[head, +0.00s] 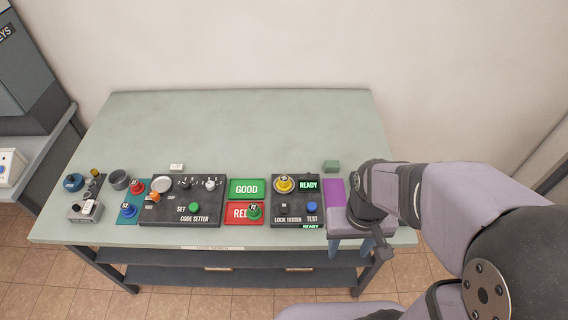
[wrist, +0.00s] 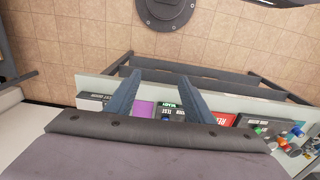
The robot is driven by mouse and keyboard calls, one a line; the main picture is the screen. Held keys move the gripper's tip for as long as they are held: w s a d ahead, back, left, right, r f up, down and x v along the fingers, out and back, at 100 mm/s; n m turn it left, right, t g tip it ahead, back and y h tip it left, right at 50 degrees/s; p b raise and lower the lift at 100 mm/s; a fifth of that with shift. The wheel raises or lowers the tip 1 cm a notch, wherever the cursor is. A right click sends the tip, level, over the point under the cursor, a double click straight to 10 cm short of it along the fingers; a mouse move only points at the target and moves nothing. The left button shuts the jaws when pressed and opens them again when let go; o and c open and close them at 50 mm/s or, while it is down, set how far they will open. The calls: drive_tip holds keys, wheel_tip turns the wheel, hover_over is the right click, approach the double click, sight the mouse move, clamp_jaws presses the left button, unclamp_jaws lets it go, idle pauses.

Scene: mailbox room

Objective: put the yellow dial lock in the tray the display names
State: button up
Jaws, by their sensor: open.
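The yellow dial lock (head: 284,184) sits on the upper left of the dark lock tester (head: 296,208). The tester's display (head: 309,185) reads READY, and a lower strip on its front edge also reads READY. The green tray (head: 247,189) is labelled GOOD and looks empty. The red tray (head: 233,208) has its label partly covered by a green dial lock (head: 254,211), so only "RE" reads clearly. My gripper (head: 350,246) is open and empty near the table's front right, right of the tester and apart from the yellow lock; its fingers also show in the wrist view (wrist: 157,80).
A code setter (head: 181,201) with knobs stands left of the trays. Red (head: 137,186) and blue (head: 128,210) dial locks sit on a teal mat farther left. A purple pad (head: 334,192) and small green block (head: 331,166) lie near my gripper. The table's back is clear.

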sight(284, 179)
wheel_tip(284, 179, down, 7)
drive_tip(key=s+a+n+g+b, duration=0.2)
drive_tip(key=a+b, duration=0.1)
drive_tip(key=w+a+f+b, duration=0.1)
drive_tip(key=w+a+f, duration=0.1)
drive_tip(key=w, duration=0.3)
drive_tip(key=w+a+f+n+t+b, duration=0.1)
drive_tip(key=w+a+f+b, duration=0.1)
drive_tip(key=w, duration=0.3)
drive_tip(key=w+a+f+n+t+h+b, duration=0.1)
drive_tip(key=w+a+f, duration=0.2)
drive_tip(key=w+f, duration=0.1)
drive_tip(key=shift+w+a, duration=0.25)
drive_tip(key=shift+w, duration=0.55)
drive_tip(key=shift+t, duration=0.9)
drive_tip(key=w, duration=0.1)
drive_tip(key=w+a+r, duration=0.1)
drive_tip(key=w, duration=0.3)
drive_tip(key=shift+w+a+r, duration=0.15)
drive_tip(key=shift+w+r, duration=0.1)
drive_tip(key=shift+r, duration=0.05)
drive_tip(key=w+a+r+m+t, duration=0.1)
drive_tip(key=w+r+m, duration=0.1)
drive_tip(key=w, duration=0.2)
drive_tip(key=w+a+r+m+t+y, duration=0.1)
drive_tip(key=w+r+m+t, duration=0.1)
drive_tip(key=w+r, duration=0.1)
drive_tip(key=shift+w+a, duration=0.25)
drive_tip(key=shift+w, duration=0.55)
drive_tip(key=shift+f, duration=0.1)
